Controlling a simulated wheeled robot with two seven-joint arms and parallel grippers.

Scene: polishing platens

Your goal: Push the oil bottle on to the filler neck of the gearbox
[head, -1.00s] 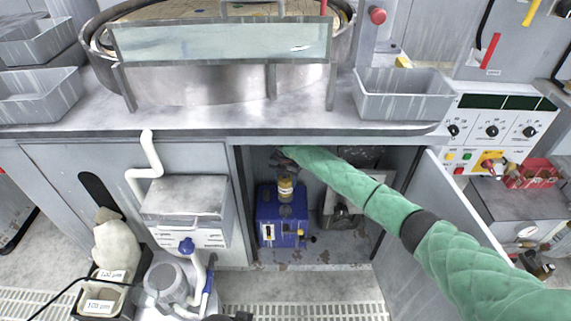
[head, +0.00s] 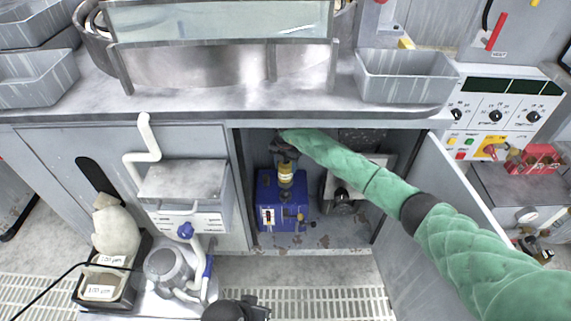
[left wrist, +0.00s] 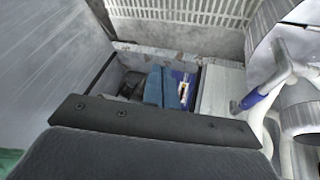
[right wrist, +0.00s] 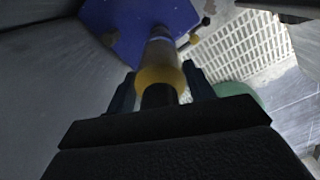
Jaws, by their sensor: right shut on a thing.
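The blue gearbox (head: 281,215) stands in the open cabinet bay. The oil bottle (head: 286,173), amber-yellow, stands roughly upright over its top. My right gripper (head: 284,150) is shut on the bottle's upper part. In the right wrist view the bottle (right wrist: 160,77) lies between the fingers and its far end points at the gearbox (right wrist: 130,22). The filler neck is hidden by the bottle, and I cannot tell whether they touch. My left gripper (left wrist: 165,88) is shut and empty in the left wrist view, its fingers side by side; the gearbox (left wrist: 184,80) shows beyond them.
A grey motor unit (head: 342,195) stands right of the gearbox in the bay. The open cabinet door (head: 420,225) stands at the right. A white box (head: 185,185) and a pump (head: 165,272) are to the left. The bench edge (head: 200,125) runs above the bay.

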